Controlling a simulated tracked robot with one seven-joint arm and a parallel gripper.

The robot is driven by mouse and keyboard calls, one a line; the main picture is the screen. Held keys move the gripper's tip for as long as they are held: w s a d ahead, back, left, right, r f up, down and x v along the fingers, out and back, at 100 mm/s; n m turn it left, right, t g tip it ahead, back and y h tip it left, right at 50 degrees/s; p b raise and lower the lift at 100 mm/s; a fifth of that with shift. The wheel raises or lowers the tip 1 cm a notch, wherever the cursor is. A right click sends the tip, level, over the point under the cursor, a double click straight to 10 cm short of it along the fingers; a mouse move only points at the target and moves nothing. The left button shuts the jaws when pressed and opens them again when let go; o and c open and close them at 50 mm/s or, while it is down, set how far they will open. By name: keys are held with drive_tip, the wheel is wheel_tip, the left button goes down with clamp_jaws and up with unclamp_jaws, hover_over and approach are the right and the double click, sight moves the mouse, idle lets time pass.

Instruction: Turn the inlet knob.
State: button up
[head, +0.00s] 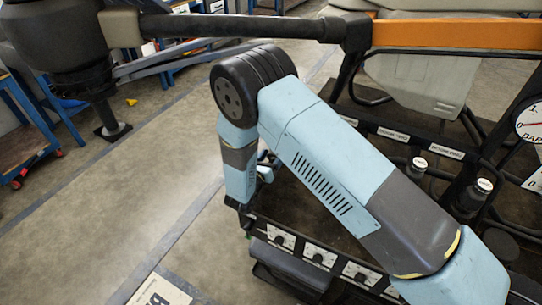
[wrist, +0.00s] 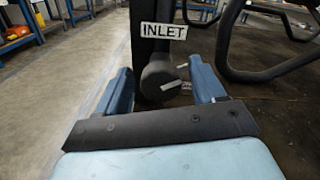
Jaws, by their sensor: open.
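The inlet knob (wrist: 160,82) is a dark round knob on a black upright post, below a white label reading INLET (wrist: 163,31) in the wrist view. My gripper (wrist: 160,66) is open, with one blue finger to the left of the knob and one to the right. The knob appears between the fingers, with gaps showing at both sides. I cannot tell how far the fingers reach along it. In the head view only a small part of my gripper (head: 265,171) shows beside my arm, and the inlet knob is hidden there.
In the head view a black rail (head: 300,252) carries several small knobs on white plates below my arm. A black boom (head: 235,27) crosses above. A pressure gauge (head: 531,122) is at the right edge. Open floor (head: 120,190) lies to the left. Black curved tubing (wrist: 285,65) stands right in the wrist view.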

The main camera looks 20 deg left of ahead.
drive_tip(key=shift+w+d, duration=0.1)
drive_tip(key=shift+w, duration=0.25)
